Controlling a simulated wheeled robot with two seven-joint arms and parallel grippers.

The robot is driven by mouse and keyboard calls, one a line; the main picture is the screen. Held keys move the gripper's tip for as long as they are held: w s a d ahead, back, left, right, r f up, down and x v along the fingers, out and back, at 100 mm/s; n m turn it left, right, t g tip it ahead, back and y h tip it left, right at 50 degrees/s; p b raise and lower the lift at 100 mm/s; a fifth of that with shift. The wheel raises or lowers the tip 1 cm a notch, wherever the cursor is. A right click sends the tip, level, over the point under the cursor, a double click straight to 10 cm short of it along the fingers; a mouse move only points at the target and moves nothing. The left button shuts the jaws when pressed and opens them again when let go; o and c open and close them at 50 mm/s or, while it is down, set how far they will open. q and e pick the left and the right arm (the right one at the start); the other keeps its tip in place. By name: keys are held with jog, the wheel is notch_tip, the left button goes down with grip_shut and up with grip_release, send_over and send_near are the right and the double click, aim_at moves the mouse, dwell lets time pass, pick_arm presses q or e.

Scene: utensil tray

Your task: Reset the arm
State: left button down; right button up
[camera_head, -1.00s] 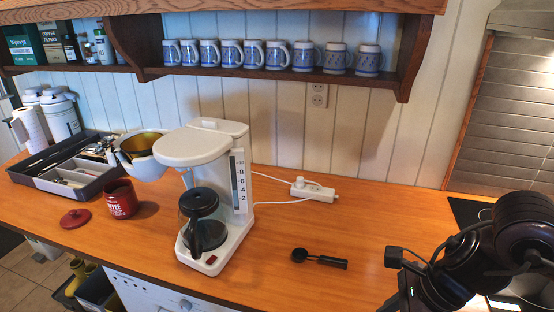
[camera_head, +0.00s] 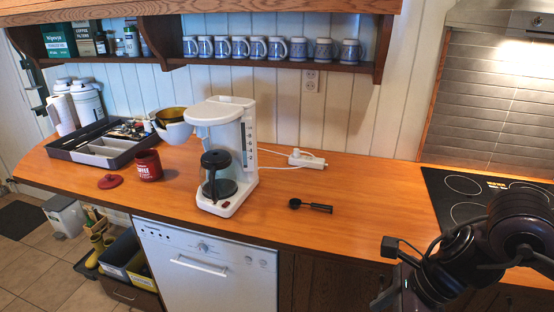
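My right arm (camera_head: 480,245) is dark and bent, in the lower right corner in front of the counter and stove. Its gripper end points down near the bottom edge, and the fingertips are cut off or hidden, so their state does not show. My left arm and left gripper are not in the picture. The utensil tray (camera_head: 62,153) stands on the left of the wooden counter with several utensils in it.
A power strip (camera_head: 307,160) is behind. The counter's right part is clear.

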jog(key=w+a+f+m+t+y, duration=0.2)
jog(key=w+a+f+m, duration=0.15)
jog(key=w+m, duration=0.4)
jog(key=w+a+f+m+t+y, duration=0.1)
jog(key=w+a+f+m+y, duration=0.2)
jog(key=w+f+m, duration=0.35)
jog(key=w+d+f+m+t+h, duration=0.1)
jog(key=d+f+m+t+h, duration=0.15)
jog(key=f+m, duration=0.7)
jog(key=w+d+f+m+t+h, duration=0.15)
jog(key=d+f+m, duration=0.4)
jog(key=f, duration=0.75)
jog(key=s+d+f+m+g+h, duration=0.3)
jog(key=s+f+m, duration=0.8)
jog(key=s+f, duration=0.65)
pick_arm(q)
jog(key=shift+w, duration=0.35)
pick_arm(e)
jog(key=s+f+m+g+h, duration=0.1)
jog(key=s+f+m, duration=0.3)
jog(key=s, duration=0.9)
jog(key=s+f+m+g+h, duration=0.2)
jog(key=s+f, duration=0.6)
jog(key=s, duration=0.6)
jog(key=shift+d+m+g, duration=0.2)
jog(key=shift+m+g, duration=0.6)
jog(key=shift+m, duration=0.1)
